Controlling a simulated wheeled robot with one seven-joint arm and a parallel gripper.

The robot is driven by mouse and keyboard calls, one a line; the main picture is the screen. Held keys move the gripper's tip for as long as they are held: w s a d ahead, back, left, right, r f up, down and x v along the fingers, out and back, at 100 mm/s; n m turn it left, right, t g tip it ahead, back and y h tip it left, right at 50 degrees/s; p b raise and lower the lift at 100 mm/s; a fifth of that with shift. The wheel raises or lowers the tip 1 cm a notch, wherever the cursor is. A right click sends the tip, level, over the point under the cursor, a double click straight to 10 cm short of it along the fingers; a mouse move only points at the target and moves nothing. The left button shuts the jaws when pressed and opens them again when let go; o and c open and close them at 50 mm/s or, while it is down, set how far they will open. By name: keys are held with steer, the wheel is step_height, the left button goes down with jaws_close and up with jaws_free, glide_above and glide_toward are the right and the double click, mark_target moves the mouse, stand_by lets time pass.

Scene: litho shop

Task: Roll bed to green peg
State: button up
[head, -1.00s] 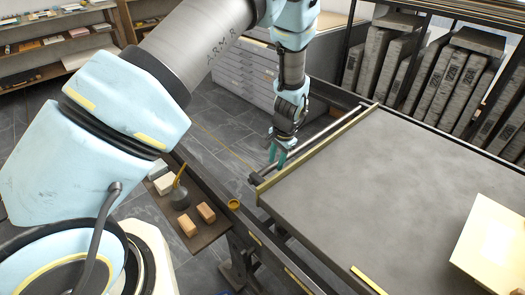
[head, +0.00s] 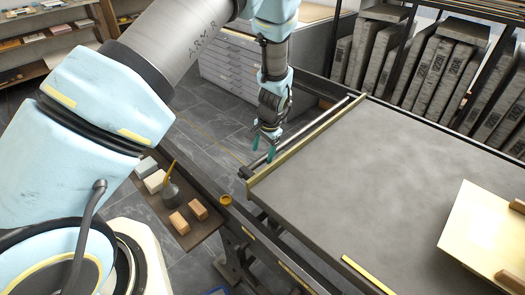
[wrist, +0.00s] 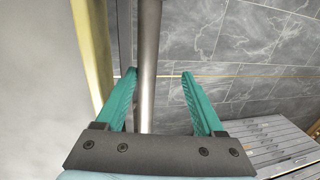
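The press bed (head: 350,170) is a large flat grey slab with a brass-coloured strip along its left end. A steel bar (head: 318,123) runs alongside that end, and it also shows in the wrist view (wrist: 148,45). My gripper (head: 263,147) points down at the bar, beside the bed's left end. Its teal fingers are apart in the wrist view (wrist: 158,73), one on each side of the bar, which lies closer to the left finger. I cannot tell whether the bar is at fingertip depth or below. No green peg can be made out.
A pale board with wooden blocks (head: 475,232) lies on the bed's right part. A side shelf (head: 205,232) holds blocks and a small pot. Stone slabs (head: 430,75) stand in a rack behind the bed. Grey floor (head: 205,120) is open left of the bed's end.

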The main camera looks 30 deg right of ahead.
steer(key=shift+w+r, duration=0.1)
steer(key=shift+w, duration=0.1)
stand_by(0.5)
step_height(320, 180, up, 10)
steer(key=s+b, duration=0.2)
steer(key=shift+d+r, duration=0.2)
steer(key=shift+d, duration=0.05)
stand_by(0.3)
steer(key=w+a+r+n, duration=0.2)
steer(key=w+a, duration=0.1)
steer(key=a, duration=0.3)
steer(key=w+a+r+n, duration=0.2)
steer(key=a+r, duration=0.1)
steer(key=a, duration=0.4)
steer(key=s+a+r+n, duration=0.2)
steer(key=a+n, duration=0.1)
steer(key=a, duration=0.5)
steer(key=s+a+r+n, duration=0.2)
steer(key=a+n, duration=0.1)
steer(key=a, duration=0.6)
steer(key=s+a+r+n, duration=0.2)
steer(key=a+n, duration=0.1)
steer(key=a, duration=0.6)
steer(key=shift+s+n+g+h, duration=0.3)
steer(key=shift+s+h, duration=0.05)
steer(key=shift+h, duration=0.05)
